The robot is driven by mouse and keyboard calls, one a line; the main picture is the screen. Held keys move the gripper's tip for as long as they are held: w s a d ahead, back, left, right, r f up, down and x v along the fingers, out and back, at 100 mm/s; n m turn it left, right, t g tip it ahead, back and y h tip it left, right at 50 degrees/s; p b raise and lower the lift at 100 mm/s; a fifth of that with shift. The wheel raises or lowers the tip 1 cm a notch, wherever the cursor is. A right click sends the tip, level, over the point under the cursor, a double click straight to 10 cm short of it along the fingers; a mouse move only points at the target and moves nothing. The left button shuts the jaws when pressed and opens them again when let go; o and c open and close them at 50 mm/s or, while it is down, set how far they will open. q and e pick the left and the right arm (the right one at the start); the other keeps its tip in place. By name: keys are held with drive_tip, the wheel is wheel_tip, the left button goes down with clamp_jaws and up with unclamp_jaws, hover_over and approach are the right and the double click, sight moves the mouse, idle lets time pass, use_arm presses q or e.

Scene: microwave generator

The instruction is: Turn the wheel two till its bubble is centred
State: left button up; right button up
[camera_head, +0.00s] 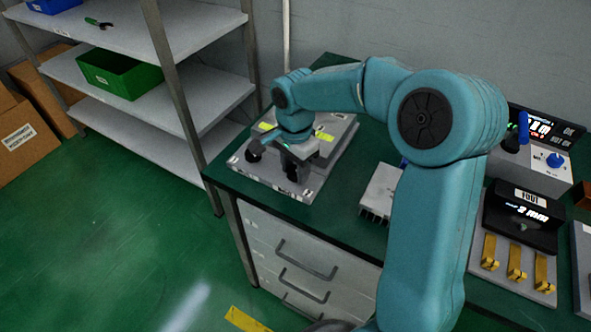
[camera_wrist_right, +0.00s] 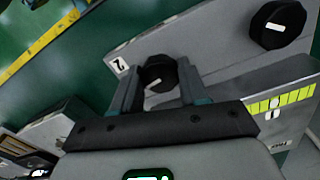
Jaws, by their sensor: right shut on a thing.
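Wheel two (camera_wrist_right: 158,75) is a black faceted knob with a white mark, beside a small "2" label (camera_wrist_right: 119,64) in the right wrist view. My right gripper (camera_wrist_right: 157,90) has its fingers on either side of it and is shut on it. In the head view my right gripper (camera_head: 297,172) reaches down at the front of the grey levelling plate (camera_head: 310,184) and hides most of the wheel. A yellow-green vial (camera_wrist_right: 295,98) shows in the wrist view; a pale bubble-like spot lies left of its visible middle. My left gripper is not in view.
Another black knob (camera_wrist_right: 278,24) stands on the plate, clear of the fingers. A finned metal block (camera_head: 378,192) lies right of the plate. Farther right are a device with brass clips (camera_head: 516,258) and a control box (camera_head: 540,155). Shelves (camera_head: 150,95) stand at left.

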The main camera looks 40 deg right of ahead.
sight(295, 171)
drive_tip(key=shift+w+r+m+b, duration=0.15)
drive_tip(key=shift+m+b, duration=0.25)
drive_tip(key=shift+m, duration=1.6)
drive_tip(key=o, duration=1.1)
drive_tip(key=shift+c, duration=0.2)
wheel_tip(295, 171, up, 16)
drive_tip(key=p, duration=0.2)
drive_tip(key=shift+r, duration=0.15)
drive_tip(key=shift+s, duration=0.25)
